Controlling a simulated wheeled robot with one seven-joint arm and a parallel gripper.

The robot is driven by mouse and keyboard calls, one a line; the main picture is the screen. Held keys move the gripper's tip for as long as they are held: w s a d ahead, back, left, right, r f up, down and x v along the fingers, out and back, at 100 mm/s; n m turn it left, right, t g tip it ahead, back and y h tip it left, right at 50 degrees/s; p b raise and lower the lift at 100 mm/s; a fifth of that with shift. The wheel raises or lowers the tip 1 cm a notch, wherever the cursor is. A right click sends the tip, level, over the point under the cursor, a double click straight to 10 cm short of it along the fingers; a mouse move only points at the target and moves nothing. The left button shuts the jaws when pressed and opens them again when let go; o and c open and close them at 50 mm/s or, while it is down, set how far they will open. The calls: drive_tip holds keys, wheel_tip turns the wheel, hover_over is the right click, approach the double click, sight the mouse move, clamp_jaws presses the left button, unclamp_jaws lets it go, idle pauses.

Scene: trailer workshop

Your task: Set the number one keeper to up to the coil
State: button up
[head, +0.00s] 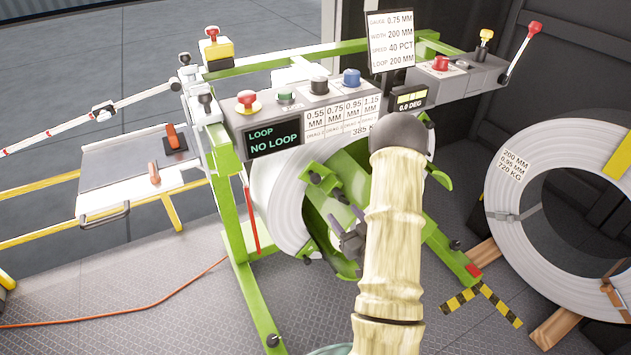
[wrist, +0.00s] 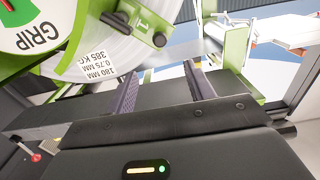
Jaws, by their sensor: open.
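The steel coil (head: 277,205) hangs on the green decoiler, partly hidden by my pale arm. In the wrist view the coil (wrist: 105,55) fills the upper left and carries a label reading 180 MM, 0.75 MM, 385 KG. Green keeper arms with black knobs stand around the coil's face; one knob (head: 315,178) shows in the head view. A keeper's black knob (wrist: 158,40) also shows in the wrist view, above and beyond the fingers. My gripper (wrist: 162,88) is open and empty, apart from the knob. In the head view its fingers are partly hidden.
A control panel with a NO LOOP screen (head: 275,139) sits above the coil. A second coil (head: 510,215) stands on wooden blocks at right. A table with a handle (head: 122,185) is at left. An orange cable (head: 130,312) crosses open floor. A GRIP dial (wrist: 38,22) shows in the wrist view.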

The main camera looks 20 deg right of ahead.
sight(318, 182)
drive_tip(key=shift+w+a+f+b, duration=0.15)
drive_tip(key=shift+w+b, duration=0.4)
drive_tip(key=shift+b, duration=1.1)
drive_tip(key=shift+w+d+f+b, duration=0.1)
drive_tip(key=shift+w+b, duration=0.45)
drive_tip(key=shift+b, duration=1.1)
drive_tip(key=shift+w+b, duration=0.1)
drive_tip(key=shift+b, duration=0.35)
drive_tip(key=w, duration=0.5)
drive_tip(key=w+p, duration=0.1)
drive_tip(key=w, duration=0.8)
drive_tip(key=shift+w+a+r, duration=0.25)
drive_tip(key=shift+w+a, duration=0.05)
